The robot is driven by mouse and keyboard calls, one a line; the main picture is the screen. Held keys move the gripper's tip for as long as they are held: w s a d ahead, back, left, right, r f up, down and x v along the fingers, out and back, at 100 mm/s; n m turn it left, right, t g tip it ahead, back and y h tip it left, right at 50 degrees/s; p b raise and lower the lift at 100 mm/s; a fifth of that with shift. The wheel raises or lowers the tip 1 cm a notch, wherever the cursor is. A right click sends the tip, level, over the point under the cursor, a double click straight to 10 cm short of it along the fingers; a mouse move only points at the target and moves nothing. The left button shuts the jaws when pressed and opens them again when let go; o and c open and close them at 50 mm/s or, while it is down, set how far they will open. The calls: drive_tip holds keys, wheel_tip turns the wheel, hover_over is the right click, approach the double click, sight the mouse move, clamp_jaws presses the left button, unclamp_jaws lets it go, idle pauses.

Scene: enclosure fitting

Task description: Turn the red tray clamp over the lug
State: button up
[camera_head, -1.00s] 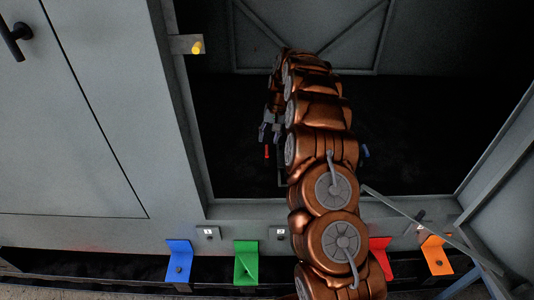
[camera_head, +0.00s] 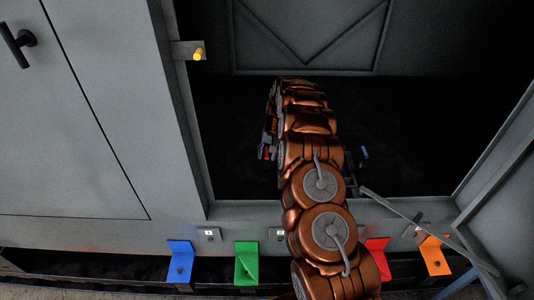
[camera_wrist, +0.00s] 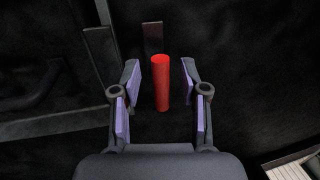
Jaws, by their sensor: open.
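In the wrist view a red upright cylinder (camera_wrist: 161,86), which looks like the clamp's handle, stands between the two fingers of my gripper (camera_wrist: 160,80). The fingers are open, with a gap on each side of it. A dark flat upright piece (camera_wrist: 152,37) stands just behind it; I cannot tell whether this is the lug. In the head view my gripper (camera_head: 267,146) is small and partly hidden by my arm, inside the dark opening. A small red spot shows beside it there. The clamp's foot and its contact with the lug are hidden.
Blue (camera_head: 180,262), green (camera_head: 246,264), red (camera_head: 377,258) and orange (camera_head: 435,256) brackets line the front edge. A small blue part (camera_head: 364,153) sits right of my arm. A yellow-tipped peg (camera_head: 197,55) is on the left frame. A grey bar (camera_head: 420,225) slants at right.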

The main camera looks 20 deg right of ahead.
drive_tip(key=shift+c, duration=0.3)
clamp_jaws()
